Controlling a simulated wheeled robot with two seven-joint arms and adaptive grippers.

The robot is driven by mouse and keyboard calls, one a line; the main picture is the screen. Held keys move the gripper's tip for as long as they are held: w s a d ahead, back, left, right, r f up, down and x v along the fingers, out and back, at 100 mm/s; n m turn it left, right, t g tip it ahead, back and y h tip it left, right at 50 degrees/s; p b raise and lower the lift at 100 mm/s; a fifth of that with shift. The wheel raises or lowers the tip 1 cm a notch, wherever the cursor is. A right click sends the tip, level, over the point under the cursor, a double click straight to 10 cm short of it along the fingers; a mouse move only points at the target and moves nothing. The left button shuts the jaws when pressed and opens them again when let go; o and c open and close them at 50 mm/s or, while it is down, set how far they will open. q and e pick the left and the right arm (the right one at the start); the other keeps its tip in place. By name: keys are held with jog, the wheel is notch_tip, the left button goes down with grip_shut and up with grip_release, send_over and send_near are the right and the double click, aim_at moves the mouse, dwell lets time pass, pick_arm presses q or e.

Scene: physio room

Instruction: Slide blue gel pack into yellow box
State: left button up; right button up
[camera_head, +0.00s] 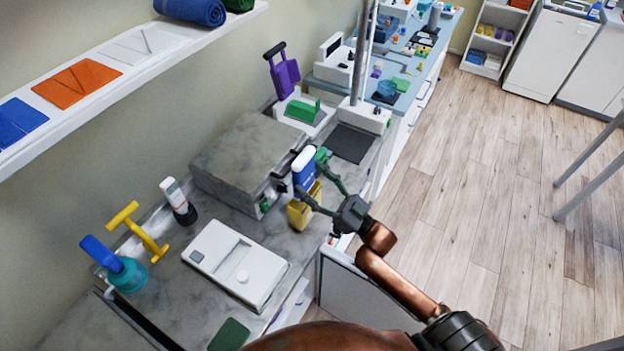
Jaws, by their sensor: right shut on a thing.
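The blue gel pack (303,167), blue with a white edge, stands upright near the counter's front edge. The yellow box (299,214) is directly below it. The pack's lower end meets the box's top in this view; I cannot tell how far inside it is. My right gripper (311,177) reaches in from the lower right, its fingers around the pack. It is shut on the blue gel pack, and its fingers hide part of the pack and box. My left gripper is not in view.
A grey stone-like case (240,155) stands close left of the box. A white flat device (235,263) lies in front on the counter. Open floor is on the right.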

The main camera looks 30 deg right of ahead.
aim_at(308, 185)
jog(key=shift+p, duration=0.5)
dwell(1.0)
jog(key=shift+f+b, duration=0.75)
jog(key=shift+f, duration=0.9)
dwell(0.8)
jog(key=o, duration=1.5)
jog(key=shift+f, duration=0.1)
